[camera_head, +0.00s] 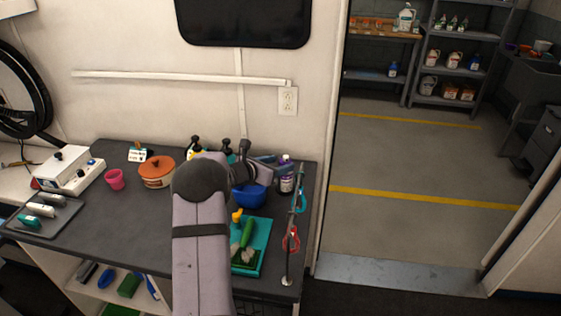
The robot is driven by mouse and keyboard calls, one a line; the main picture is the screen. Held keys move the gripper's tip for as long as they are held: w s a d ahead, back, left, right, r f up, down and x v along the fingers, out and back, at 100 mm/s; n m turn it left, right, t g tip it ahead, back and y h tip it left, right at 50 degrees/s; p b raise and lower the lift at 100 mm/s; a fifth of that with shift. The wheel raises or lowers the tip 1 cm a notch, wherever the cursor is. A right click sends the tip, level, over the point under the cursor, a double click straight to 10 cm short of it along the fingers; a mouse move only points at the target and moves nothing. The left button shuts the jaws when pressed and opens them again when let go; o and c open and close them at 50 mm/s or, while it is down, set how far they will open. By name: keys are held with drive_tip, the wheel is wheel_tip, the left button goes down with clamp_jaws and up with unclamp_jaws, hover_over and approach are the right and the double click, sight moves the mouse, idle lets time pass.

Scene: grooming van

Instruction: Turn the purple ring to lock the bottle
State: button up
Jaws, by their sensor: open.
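A small white bottle (286,184) with a dark label stands at the back right of the dark counter. A purple ring (285,159) shows at its top, small in this view. My gripper (276,166) is open at the bottle's upper left, close to the ring. I cannot tell whether its fingers are around the ring or beside it, or whether they touch it. My arm crosses the counter and hides part of it.
A blue bowl (249,196) sits left of the bottle, partly behind my arm. A stand (286,262) with hanging red and blue tools rises at the counter's right edge. A teal tray (262,232) with brushes lies in front. Dark-topped bottles (195,146) stand behind.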

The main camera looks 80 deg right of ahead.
drive_tip(key=shift+s+d+f, duration=0.3)
drive_tip(key=shift+d, duration=0.25)
drive_tip(key=c, duration=1.1)
drive_tip(key=shift+o, duration=0.2)
drive_tip(key=shift+w+d+r+m+g+y+p, duration=0.2)
drive_tip(key=shift+r+m+g+y+p, duration=0.1)
drive_tip(key=shift+m+g+p, duration=0.35)
drive_tip(key=shift+w+d+f+m+g+y, duration=0.1)
drive_tip(key=shift+w+f+m+g+y, duration=0.05)
drive_tip(key=shift+m+g+y, duration=0.7)
drive_tip(key=shift+d+m+g+y+b, duration=0.1)
drive_tip(key=shift+m+g+y+b, duration=0.15)
drive_tip(key=shift+m+g+b, duration=0.45)
drive_tip(key=shift+w, duration=0.1)
